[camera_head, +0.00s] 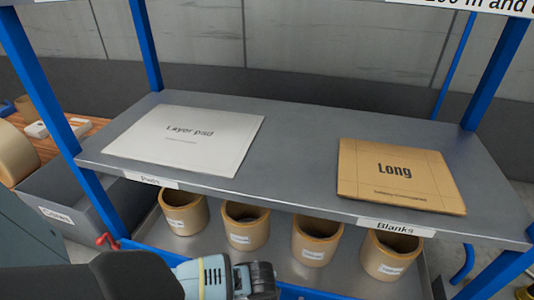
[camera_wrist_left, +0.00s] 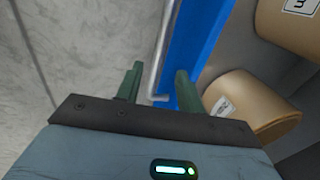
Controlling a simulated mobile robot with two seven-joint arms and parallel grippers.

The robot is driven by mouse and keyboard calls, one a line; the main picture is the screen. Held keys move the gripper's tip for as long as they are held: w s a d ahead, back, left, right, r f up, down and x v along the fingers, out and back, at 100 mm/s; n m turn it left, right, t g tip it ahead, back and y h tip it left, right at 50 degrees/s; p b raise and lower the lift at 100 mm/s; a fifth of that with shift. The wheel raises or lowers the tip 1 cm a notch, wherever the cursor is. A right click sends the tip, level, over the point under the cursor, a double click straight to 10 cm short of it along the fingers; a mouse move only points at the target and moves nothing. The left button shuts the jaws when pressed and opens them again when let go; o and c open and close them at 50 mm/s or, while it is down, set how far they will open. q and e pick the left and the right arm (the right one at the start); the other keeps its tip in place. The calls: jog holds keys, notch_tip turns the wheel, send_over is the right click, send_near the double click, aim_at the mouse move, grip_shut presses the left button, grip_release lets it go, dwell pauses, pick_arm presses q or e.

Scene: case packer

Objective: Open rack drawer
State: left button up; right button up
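The rack drawer (camera_head: 345,285) is the low grey tray under the shelf, with a blue front edge. It holds several brown tubs (camera_head: 246,227) with white labels. In the left wrist view its blue front (camera_wrist_left: 202,40) carries a thin grey bar handle (camera_wrist_left: 157,65). My left gripper (camera_wrist_left: 158,76) has two green fingers standing apart, one on each side of the handle. Its fingers do not visibly press on the bar. In the head view my left arm comes in at the bottom, and its fingers are out of sight. My right gripper is in neither view.
The rack shelf (camera_head: 290,130) above holds a white layer pad (camera_head: 185,140) and a brown stack of Long blanks (camera_head: 398,176). Blue posts (camera_head: 148,45) stand at its corners. A grey bin (camera_head: 75,200) and a red part (camera_head: 108,240) are at the left.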

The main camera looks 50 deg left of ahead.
pick_arm(q)
jog(key=f+b, duration=0.2)
jog(key=f, duration=0.1)
jog(key=f+b, duration=0.1)
jog(key=f, duration=0.1)
jog(key=shift+w+a+f, duration=0.2)
jog(key=shift+w+a, duration=0.05)
jog(key=shift+w, duration=0.15)
jog(key=shift+w+a+f+b, duration=0.15)
jog(key=shift+f+b, duration=0.15)
jog(key=shift+f, duration=0.35)
grip_shut()
